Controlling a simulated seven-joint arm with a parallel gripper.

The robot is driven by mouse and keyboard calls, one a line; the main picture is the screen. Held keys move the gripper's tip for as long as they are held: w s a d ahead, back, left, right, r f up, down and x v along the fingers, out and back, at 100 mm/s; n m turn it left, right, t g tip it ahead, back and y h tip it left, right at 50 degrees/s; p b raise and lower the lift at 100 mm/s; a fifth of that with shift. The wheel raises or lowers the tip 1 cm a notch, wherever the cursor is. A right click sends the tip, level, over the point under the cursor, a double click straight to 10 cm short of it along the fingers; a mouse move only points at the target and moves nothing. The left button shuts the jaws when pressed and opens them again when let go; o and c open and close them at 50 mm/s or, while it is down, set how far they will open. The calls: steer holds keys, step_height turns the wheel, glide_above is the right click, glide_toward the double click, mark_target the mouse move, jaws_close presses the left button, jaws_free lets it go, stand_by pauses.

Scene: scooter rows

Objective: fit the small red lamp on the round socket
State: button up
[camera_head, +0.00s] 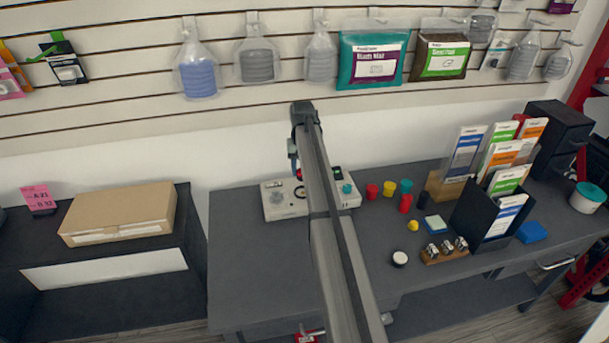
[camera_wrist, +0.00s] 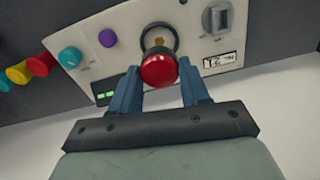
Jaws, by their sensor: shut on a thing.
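The small red lamp (camera_wrist: 158,70) is between the fingers of my gripper (camera_wrist: 160,88) in the wrist view, its round red face toward the camera. My gripper is shut on it. The round socket (camera_wrist: 159,33) shows as a dark ring on the pale control box (camera_wrist: 130,27), just beyond the lamp. The lamp overlaps the ring's lower part, so I cannot tell whether they touch. In the head view the box (camera_head: 272,211) stands on the dark bench, partly hidden by my arm; a bit of red shows beside the arm.
The box has a teal knob (camera_wrist: 70,57), a purple knob (camera_wrist: 107,38) and a slotted switch (camera_wrist: 215,18). Several coloured caps (camera_head: 372,190) stand right of it. A black file holder (camera_head: 470,215) stands farther right. The bench's left front (camera_head: 245,270) is clear.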

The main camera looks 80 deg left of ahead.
steer(key=shift+f, duration=2.85)
steer(key=shift+f, duration=0.6)
steer(key=o, duration=1.5)
steer(key=shift+o, duration=0.2)
steer(key=shift+r, duration=0.15)
steer(key=shift+r, duration=2.9)
